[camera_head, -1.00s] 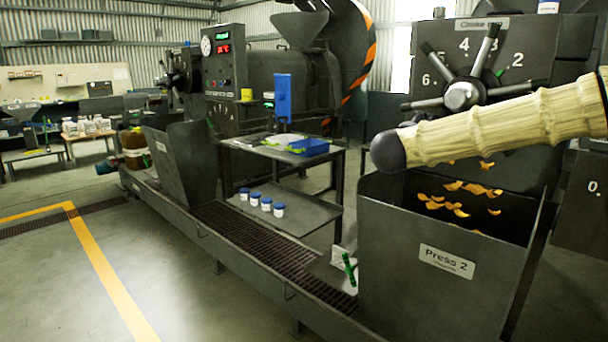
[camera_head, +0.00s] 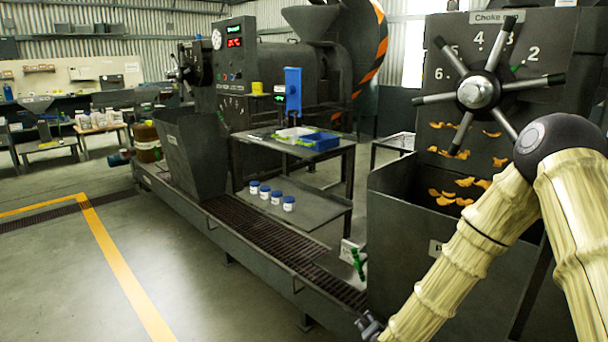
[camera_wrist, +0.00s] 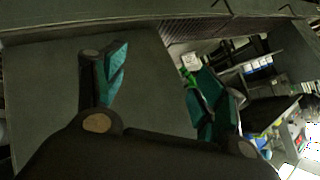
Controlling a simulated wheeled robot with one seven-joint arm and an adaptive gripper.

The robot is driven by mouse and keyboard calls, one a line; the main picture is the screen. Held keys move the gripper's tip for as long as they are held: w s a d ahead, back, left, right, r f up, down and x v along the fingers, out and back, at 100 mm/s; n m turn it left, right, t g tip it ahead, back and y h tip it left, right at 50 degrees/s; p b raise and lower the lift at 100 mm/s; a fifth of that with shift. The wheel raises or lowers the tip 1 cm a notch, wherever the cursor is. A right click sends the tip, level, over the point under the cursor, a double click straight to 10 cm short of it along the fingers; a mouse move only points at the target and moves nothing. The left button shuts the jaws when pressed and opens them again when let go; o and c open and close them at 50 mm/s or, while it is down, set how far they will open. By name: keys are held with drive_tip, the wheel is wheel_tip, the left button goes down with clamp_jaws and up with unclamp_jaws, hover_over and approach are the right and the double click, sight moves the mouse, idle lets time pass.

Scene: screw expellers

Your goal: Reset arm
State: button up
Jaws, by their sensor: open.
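My arm, in pale ribbed sleeves with a dark elbow, is folded at the right of the head view in front of the right press. My gripper shows in the wrist view (camera_wrist: 160,95), its two teal-lined fingers spread wide with nothing between them. In the head view only a small grey part of it (camera_head: 369,328) shows at the bottom edge, beside the press's dark bin. The fingertips are hidden there.
The right press has a spoked choke wheel (camera_head: 478,91) and a dark bin (camera_head: 400,215) with orange flakes behind it. A grated trough (camera_head: 262,241) runs left. A table holds a blue tray (camera_head: 320,141); several white jars (camera_head: 276,197) stand on its lower shelf. The left floor (camera_head: 60,270) is clear.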

drive_tip(key=s+f+n+g+y, duration=0.2)
drive_tip(key=s+f+n+g, duration=0.3)
drive_tip(key=s+f, duration=1.3)
drive_tip(key=s+d+f+n+g, duration=0.2)
drive_tip(key=s+g, duration=0.1)
drive_tip(key=s, duration=1)
drive_tip(key=s+d+f+n+g, duration=0.1)
drive_tip(key=s+f+n+g, duration=0.15)
drive_tip(key=s, duration=0.95)
wheel_tip(320, 180, up, 16)
drive_tip(key=p, duration=1.4)
drive_tip(key=shift+w+f+p, duration=0.15)
drive_tip(key=shift+w+p, duration=0.05)
drive_tip(key=shift+p, duration=0.15)
